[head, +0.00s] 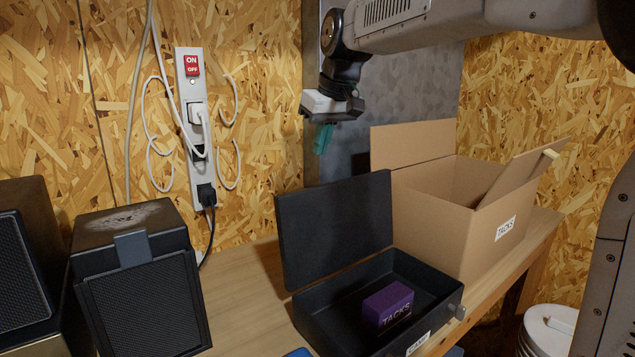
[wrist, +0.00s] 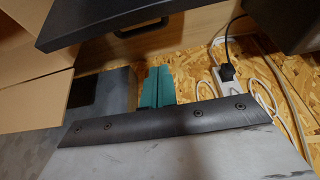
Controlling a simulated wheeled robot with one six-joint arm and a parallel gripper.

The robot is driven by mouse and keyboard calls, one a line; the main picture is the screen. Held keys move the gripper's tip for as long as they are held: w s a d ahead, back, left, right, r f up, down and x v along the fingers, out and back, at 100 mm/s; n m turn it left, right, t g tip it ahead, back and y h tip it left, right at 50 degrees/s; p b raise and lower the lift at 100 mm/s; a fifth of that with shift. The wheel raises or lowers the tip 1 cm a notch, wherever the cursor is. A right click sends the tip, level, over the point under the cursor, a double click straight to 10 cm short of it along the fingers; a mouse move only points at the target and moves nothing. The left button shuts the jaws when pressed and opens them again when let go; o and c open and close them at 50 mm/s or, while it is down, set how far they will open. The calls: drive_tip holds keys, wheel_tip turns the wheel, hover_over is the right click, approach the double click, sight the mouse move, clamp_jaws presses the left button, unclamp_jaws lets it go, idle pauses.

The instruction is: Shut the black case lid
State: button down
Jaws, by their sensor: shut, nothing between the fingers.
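The black case (head: 330,317) sits on the plank bench with its lid (head: 335,228) standing open, roughly upright. A purple box (head: 388,304) marked TACKS lies inside the case. My gripper (head: 322,138), with teal fingers, hangs above the lid, apart from it, in front of the grey wall panel. In the wrist view its teal fingers (wrist: 157,86) are together with nothing between them. A dark slab, seemingly the lid (wrist: 110,20), crosses the top of that view, clear of the fingers.
An open cardboard box (head: 435,215) marked TACKS stands right of the case, its flaps raised. Black speakers (head: 140,280) stand at the left. A power strip (head: 190,125) with cables hangs on the chipboard wall. A white bucket (head: 545,330) is at the lower right.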

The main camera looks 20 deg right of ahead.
drive_tip(key=s+d+x, duration=0.1)
drive_tip(key=x, duration=0.8)
drive_tip(key=shift+s+a+f, duration=0.2)
drive_tip(key=shift+s+f, duration=0.05)
drive_tip(key=shift+f, duration=0.05)
drive_tip(key=shift+s, duration=0.1)
